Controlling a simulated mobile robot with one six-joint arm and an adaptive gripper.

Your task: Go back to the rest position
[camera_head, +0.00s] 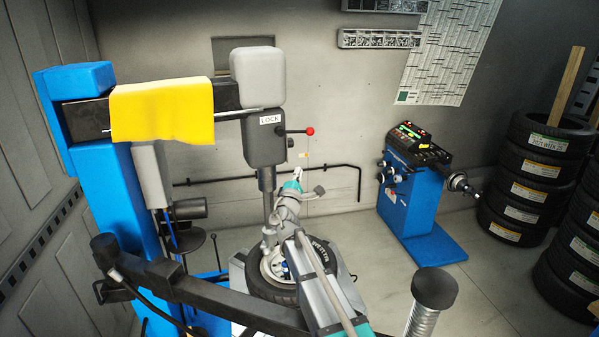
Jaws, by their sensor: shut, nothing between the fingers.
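My arm rises from the bottom of the picture, grey with teal joint rings, and reaches over the tyre changer. A black tyre on a wheel (272,288) lies flat on the tyre changer below, partly hidden by my arm. The tyre changer's grey vertical post (267,185) stands just left of my gripper.
A yellow cloth (162,110) hangs over the changer's top arm, beside a red-knobbed lever (309,131). A black bar (205,295) crosses the lower left. The blue balancer (411,195) and tyre stacks (528,185) stand right. Floor between is clear.

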